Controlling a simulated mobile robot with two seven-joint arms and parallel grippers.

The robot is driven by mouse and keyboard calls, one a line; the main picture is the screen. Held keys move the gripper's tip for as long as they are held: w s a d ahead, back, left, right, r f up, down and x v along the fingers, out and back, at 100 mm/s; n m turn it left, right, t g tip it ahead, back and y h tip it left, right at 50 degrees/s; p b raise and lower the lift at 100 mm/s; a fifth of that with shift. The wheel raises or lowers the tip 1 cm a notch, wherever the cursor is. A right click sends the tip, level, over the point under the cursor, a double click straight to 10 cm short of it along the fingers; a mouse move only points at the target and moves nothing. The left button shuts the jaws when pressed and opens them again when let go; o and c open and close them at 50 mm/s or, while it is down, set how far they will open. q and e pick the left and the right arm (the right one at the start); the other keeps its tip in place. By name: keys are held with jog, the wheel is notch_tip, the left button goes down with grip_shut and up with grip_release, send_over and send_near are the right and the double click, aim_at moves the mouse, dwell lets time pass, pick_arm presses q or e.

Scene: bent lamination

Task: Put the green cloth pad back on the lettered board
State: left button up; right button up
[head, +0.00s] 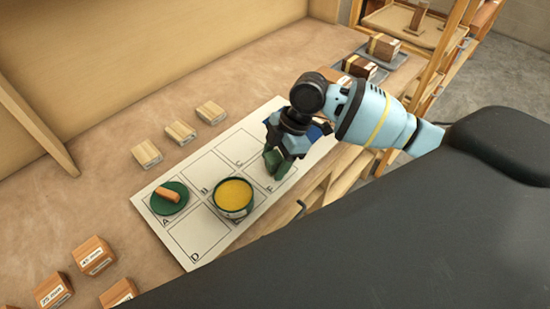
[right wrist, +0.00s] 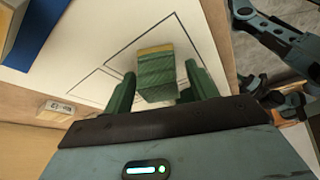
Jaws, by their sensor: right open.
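The lettered board (head: 205,238) lies flat on the bench, with outlined, lettered boxes. My right gripper (head: 278,168) is low over the right part of the board, near the box marked F. In the right wrist view its green fingers (right wrist: 160,72) are open on either side of a green block-like pad (right wrist: 156,85) with a yellowish far edge. A gap shows between the pad and the right finger. In the head view the pad cannot be told apart from the green fingers. My left gripper is not seen in the head view.
A green pot of yellow liquid (head: 234,196) and a green disc (head: 178,203) with a wooden handle (head: 168,195) stand on the board. Pale wooden blocks (head: 180,132) lie behind it. Labelled blocks (head: 93,256) stand at lower left. A blue item (right wrist: 42,35) lies beyond my right gripper.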

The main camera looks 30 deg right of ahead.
jog(key=v, duration=1.2)
jog(key=shift+r, duration=0.2)
